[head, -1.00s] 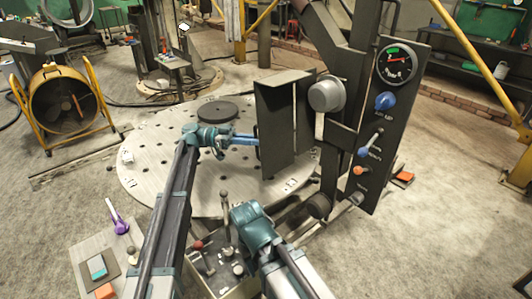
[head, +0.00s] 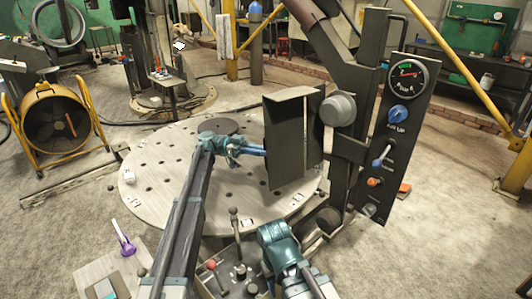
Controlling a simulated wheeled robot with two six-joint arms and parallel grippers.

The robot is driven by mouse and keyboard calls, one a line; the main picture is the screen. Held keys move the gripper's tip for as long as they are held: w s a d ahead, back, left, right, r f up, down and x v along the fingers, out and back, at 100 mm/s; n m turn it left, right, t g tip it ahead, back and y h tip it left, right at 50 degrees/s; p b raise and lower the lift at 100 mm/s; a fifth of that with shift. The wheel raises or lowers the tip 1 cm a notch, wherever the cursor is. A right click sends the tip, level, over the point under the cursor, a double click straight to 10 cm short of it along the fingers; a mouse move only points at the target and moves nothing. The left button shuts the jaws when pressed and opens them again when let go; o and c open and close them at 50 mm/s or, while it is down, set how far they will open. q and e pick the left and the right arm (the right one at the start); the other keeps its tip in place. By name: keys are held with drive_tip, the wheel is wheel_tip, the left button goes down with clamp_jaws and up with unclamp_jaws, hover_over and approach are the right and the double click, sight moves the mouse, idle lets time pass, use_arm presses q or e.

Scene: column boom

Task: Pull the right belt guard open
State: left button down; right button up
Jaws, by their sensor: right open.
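The belt guard shows as two dark upright panels on the column. The larger left panel (head: 285,140) has a bent top edge; the narrower right panel (head: 315,135) stands beside it, with a narrow gap between them. A round grey cap (head: 338,109) sits at the right panel's upper edge. My left arm's blue wrist (head: 250,150) reaches to the left panel's outer edge; its fingers are hidden there, and I cannot tell whether they touch. My right gripper (head: 275,233) is low in front of the panels, apart from them, open and empty; its teal wrist hides most of it.
A control board (head: 395,150) with a dial and knobs stands to the right. A pierced round table (head: 165,160) lies behind my left arm. Short levers (head: 234,215) rise from a box below. A yellow fan (head: 58,115) stands far left. The floor at right is mostly clear.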

use_arm(q)
drive_tip(key=c, duration=0.9)
unclamp_jaws()
drive_tip(key=shift+d, duration=0.2)
drive_tip(key=shift+a, duration=0.1)
drive_tip(key=shift+r, duration=0.1)
